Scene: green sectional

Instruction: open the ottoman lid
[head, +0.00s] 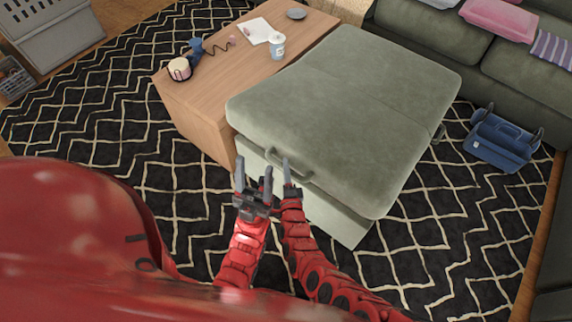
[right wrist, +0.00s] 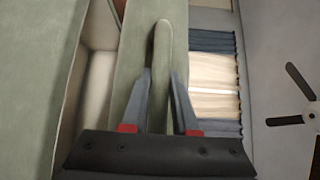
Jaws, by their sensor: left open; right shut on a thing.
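The ottoman is a large grey-green upholstered block in the middle of the head view, with a thick padded lid (head: 345,105) on top. A loop handle (head: 300,176) is on the lid's front edge. My right gripper (head: 288,176) is shut on this handle. In the right wrist view the green loop (right wrist: 162,65) runs between my two fingers (right wrist: 163,105). That view also shows a pale recessed surface (right wrist: 92,95) beside the lid's edge; how far the lid is raised I cannot tell. My left gripper (head: 254,180) is open and empty, just left of the handle, in front of the ottoman.
A wooden table (head: 215,85) with a telephone (head: 190,55), a cup (head: 277,45) and paper stands against the ottoman's left side. A blue caddy (head: 500,140) is on the patterned rug at right. A green sofa (head: 430,30) stands behind.

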